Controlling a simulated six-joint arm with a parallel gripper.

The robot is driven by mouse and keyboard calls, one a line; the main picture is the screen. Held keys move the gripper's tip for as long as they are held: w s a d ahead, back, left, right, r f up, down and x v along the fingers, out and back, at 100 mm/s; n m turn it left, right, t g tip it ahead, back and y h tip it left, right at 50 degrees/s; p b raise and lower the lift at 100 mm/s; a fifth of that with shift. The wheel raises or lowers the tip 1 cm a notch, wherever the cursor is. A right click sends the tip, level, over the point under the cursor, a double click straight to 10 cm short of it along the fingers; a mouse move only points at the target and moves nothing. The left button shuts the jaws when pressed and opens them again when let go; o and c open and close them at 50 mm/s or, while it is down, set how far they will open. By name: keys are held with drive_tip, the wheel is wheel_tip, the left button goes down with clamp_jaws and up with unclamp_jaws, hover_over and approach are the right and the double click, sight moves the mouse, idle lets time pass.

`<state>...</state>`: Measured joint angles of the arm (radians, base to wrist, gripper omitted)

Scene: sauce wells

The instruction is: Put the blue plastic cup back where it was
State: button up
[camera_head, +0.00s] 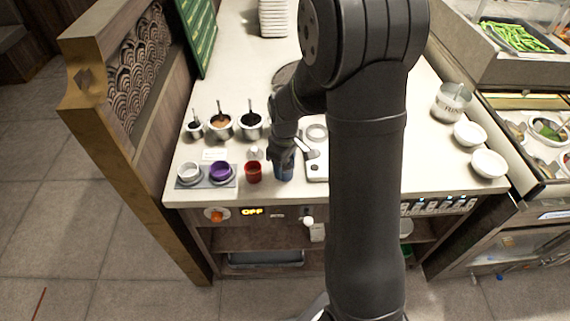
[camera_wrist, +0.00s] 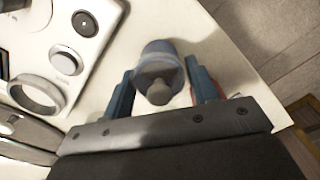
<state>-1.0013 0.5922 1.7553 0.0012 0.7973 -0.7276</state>
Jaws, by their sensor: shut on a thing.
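The blue plastic cup (camera_head: 286,173) is at the front of the counter, just right of the red cup (camera_head: 252,173). My gripper (camera_head: 282,157) comes down over it from above and hides part of it. In the wrist view the cup (camera_wrist: 160,48) sits between the two blue fingers of my gripper (camera_wrist: 162,90), which are shut on it. A grey rounded shape shows at the cup's near end; I cannot tell what it is. I cannot tell whether the cup's base touches the counter.
A white panel (camera_head: 317,170) stands close on the cup's right. A grey tray (camera_head: 205,184) with a white bowl (camera_head: 189,172) and a purple bowl (camera_head: 220,171) lies left. Several sauce wells with spoons (camera_head: 221,125) stand behind. The counter's front edge is close.

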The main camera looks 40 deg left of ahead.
drive_tip(key=shift+f, duration=0.25)
drive_tip(key=o, duration=0.9)
drive_tip(key=shift+o, duration=0.2)
wheel_tip(320, 180, up, 12)
drive_tip(key=shift+r, duration=0.15)
wheel_tip(320, 180, down, 13)
drive_tip(key=shift+r, duration=2.1)
